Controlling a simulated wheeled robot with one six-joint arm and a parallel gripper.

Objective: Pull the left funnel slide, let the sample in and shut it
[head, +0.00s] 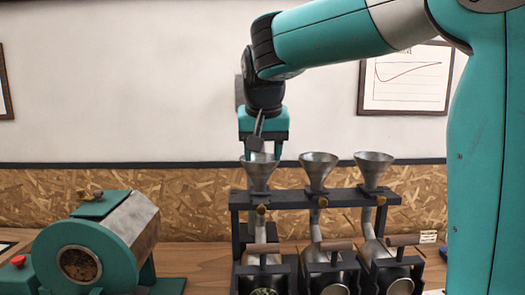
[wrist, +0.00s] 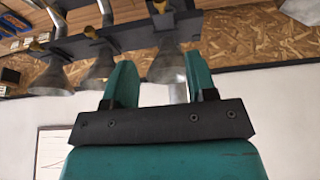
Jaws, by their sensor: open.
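Three metal funnels stand in a row on a dark rack (head: 292,200). The left funnel (head: 258,178) is under my gripper (head: 263,150), whose fingers point down at its mouth; I cannot tell whether they touch it. The left brass knob (head: 261,209) sits on the rack below that funnel. In the upside-down wrist view, the left funnel (wrist: 167,64) shows beyond and between the teal fingers of my gripper (wrist: 161,82), which are apart, and its knob (wrist: 160,7) is at the top edge. A pale strip between the fingers is unclear. The slide itself is hard to make out.
The middle funnel (head: 318,172) and right funnel (head: 374,172) stand close beside it. Small drums with wooden handles (head: 338,246) are below the rack. A teal roaster (head: 100,245) with a red button is on the left. A framed chart (head: 407,80) hangs behind.

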